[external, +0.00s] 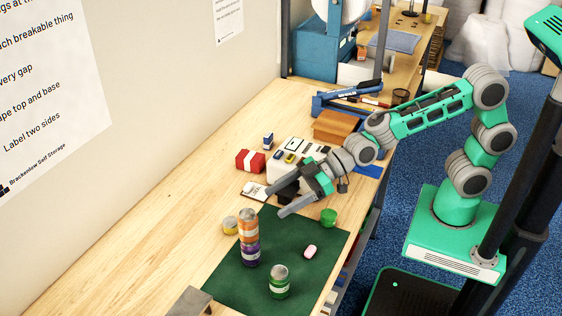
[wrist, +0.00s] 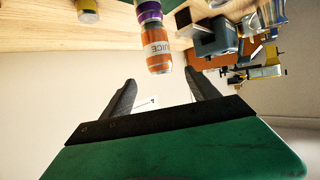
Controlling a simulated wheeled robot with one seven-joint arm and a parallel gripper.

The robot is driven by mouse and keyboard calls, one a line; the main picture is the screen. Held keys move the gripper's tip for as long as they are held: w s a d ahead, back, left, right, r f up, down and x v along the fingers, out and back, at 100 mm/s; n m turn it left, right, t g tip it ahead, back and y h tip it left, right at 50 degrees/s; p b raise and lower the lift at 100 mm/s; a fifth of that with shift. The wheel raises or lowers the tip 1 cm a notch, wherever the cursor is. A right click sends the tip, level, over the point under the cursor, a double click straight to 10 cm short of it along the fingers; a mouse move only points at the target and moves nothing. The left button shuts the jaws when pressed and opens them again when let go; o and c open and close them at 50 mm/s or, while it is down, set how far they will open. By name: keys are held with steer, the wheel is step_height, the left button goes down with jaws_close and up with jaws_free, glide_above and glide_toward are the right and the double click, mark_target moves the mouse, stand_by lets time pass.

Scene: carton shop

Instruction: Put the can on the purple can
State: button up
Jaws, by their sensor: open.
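An orange can (external: 249,224) stands upright on top of the purple can (external: 250,253), which stands on the green mat (external: 320,278). The orange can (wrist: 158,50) and the purple can (wrist: 149,12) also show end to end in the wrist view. My gripper (external: 275,200) is open and empty, up beyond the stack and slightly right of it in the external view. In the wrist view, my fingers (wrist: 160,84) are spread apart, with the orange can seen beyond them and not touching.
A green can (external: 279,283), a pink object (external: 311,251) and a green round object (external: 328,217) are on the mat. A yellow can (external: 230,225) stands left of the stack. A red box (external: 250,160) and small goods sit farther back. The left tabletop is clear.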

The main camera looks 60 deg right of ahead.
steer(key=s+d+f+m+g+h, duration=0.1)
steer(key=d+m+h, duration=0.15)
steer(key=d, duration=0.65)
steer(key=s+d+f+m+h, duration=0.1)
steer(key=d+f+h, duration=0.15)
steer(key=d, duration=0.65)
steer(key=s+d+f+m+g+h, duration=0.2)
steer(key=s+d+m, duration=0.1)
steer(key=s+d, duration=0.4)
steer(key=s+d+f+m+g+h, duration=0.2)
steer(key=s+d, duration=0.5)
steer(key=d, duration=0.4)
steer(key=shift+d+m+h, duration=0.35)
steer(key=shift+m+h, duration=0.25)
steer(key=shift+m, duration=0.05)
stand_by(3.8)
